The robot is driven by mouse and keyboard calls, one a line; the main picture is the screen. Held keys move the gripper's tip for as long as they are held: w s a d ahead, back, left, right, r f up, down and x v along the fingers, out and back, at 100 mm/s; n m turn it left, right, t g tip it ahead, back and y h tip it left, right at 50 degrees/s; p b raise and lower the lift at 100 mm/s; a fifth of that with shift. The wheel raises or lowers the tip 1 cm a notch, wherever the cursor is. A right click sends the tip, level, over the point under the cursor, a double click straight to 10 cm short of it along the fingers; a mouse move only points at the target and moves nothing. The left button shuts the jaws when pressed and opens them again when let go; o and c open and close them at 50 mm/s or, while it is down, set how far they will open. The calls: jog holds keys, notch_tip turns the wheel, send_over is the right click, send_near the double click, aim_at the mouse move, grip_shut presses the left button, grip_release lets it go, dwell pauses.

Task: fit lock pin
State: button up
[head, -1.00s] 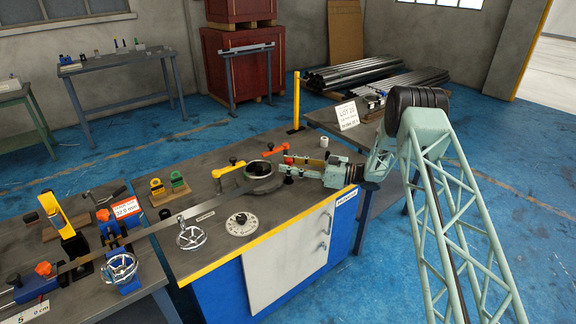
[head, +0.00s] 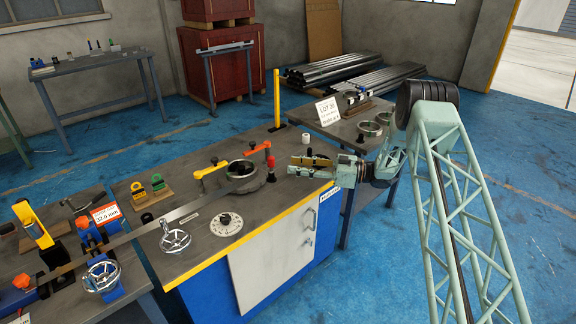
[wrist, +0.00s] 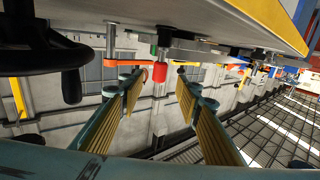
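A red-headed pin (head: 271,161) stands upright on the workbench, just right of the round dark ring fixture (head: 243,180). I take it to be the lock pin; whether it sits in a hole is not clear. In the wrist view its red head (wrist: 159,72) and metal shank show beyond and between my fingertips. My gripper (head: 292,166) is right of the pin, apart from it, with ribbed yellow pads facing each other. It is open and empty, also in the wrist view (wrist: 160,85). A long flat strip (head: 150,221) runs from the ring to the left bench.
Orange (head: 258,148) and yellow (head: 212,170) clamp levers stand beside the ring. A white roll (head: 305,138) is behind my gripper. A dial disc (head: 227,224) and handwheel (head: 175,239) are at the front. A side table with a lot sign (head: 327,110) stands at right.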

jog(key=shift+s+d, duration=0.15)
jog(key=shift+d, duration=0.4)
